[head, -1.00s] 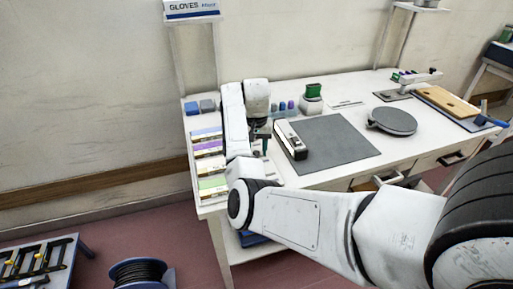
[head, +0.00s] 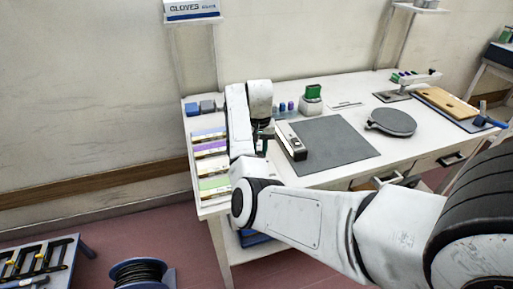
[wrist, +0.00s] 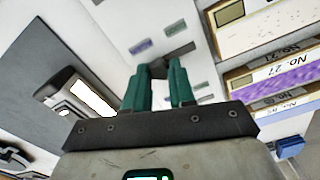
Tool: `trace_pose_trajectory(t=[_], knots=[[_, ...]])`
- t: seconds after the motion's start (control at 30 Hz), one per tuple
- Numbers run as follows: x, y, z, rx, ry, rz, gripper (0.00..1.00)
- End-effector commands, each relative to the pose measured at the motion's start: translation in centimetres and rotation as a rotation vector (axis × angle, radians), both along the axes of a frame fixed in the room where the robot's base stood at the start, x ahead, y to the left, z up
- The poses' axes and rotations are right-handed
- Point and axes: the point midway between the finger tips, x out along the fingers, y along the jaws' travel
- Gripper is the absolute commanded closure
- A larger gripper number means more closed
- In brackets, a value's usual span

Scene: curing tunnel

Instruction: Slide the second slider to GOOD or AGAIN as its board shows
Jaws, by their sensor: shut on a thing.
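My gripper (wrist: 172,72) has teal fingers, shut on a small dark grey piece (wrist: 180,50) that looks like a slider knob. The knob is over a white panel with small purple and green tags (wrist: 140,47). In the head view my gripper (head: 264,142) is low over the table, right of the coloured boards; my arm hides the slider there. A purple-striped board (wrist: 276,86) labelled "No. 2" and an unclear digit is right of the fingers in the wrist view. It also shows in the head view (head: 209,147). I cannot read GOOD or AGAIN.
A dark mat (head: 335,150) with a white-and-black device (head: 291,142) lies to the right of my gripper. A green-topped holder (head: 312,98) and small coloured bottles stand behind. A round grey plate (head: 392,122) is farther right. Blue blocks (head: 193,109) sit at the back left.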

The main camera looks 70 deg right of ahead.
Motion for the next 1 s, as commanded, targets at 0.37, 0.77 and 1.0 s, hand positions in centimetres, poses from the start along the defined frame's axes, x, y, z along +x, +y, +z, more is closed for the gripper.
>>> trace_pose_trajectory(t=[0.37, 0.77, 1.0], knots=[[-1.25, -1.13, 0.09, -0.004, -0.001, -0.004, 1.00], [-1.18, -1.03, 0.05, -0.002, -0.001, -0.002, 0.50], [-1.10, -1.06, 0.68, -0.003, -0.002, -0.001, 0.50]])
